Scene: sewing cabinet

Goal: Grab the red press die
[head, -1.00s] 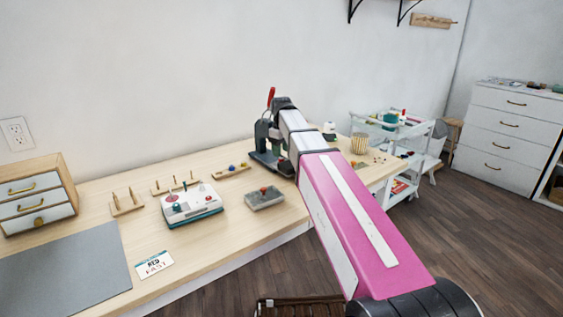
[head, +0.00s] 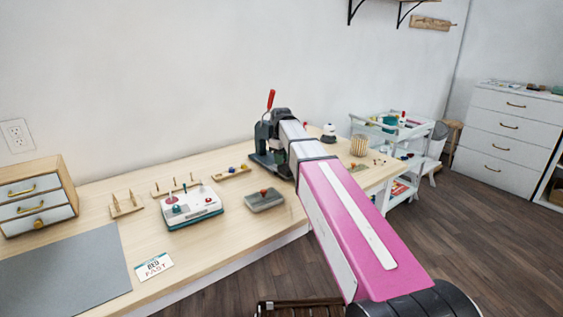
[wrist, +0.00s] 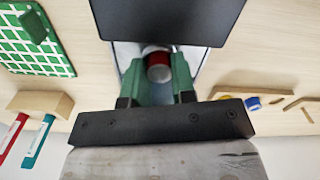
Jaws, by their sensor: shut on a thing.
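In the wrist view my gripper (wrist: 158,84) has its two dark green fingers closed on a small round piece, the red press die (wrist: 158,66), with a grey end and a red band. The die sits between the fingers, just below a black plate (wrist: 168,18) at the top of the view. In the head view my arm reaches to the dark press (head: 266,140) with its red lever (head: 270,99). My arm hides the gripper and the die there. I cannot tell whether the die touches the press.
A grey tray (head: 258,206) with a small red-orange piece, a white machine (head: 200,212), a spool strip (head: 220,176) and a "RED FAST" card (head: 154,267) lie on the table. A green grid mat (wrist: 12,62) and handled tools (wrist: 40,138) show in the wrist view.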

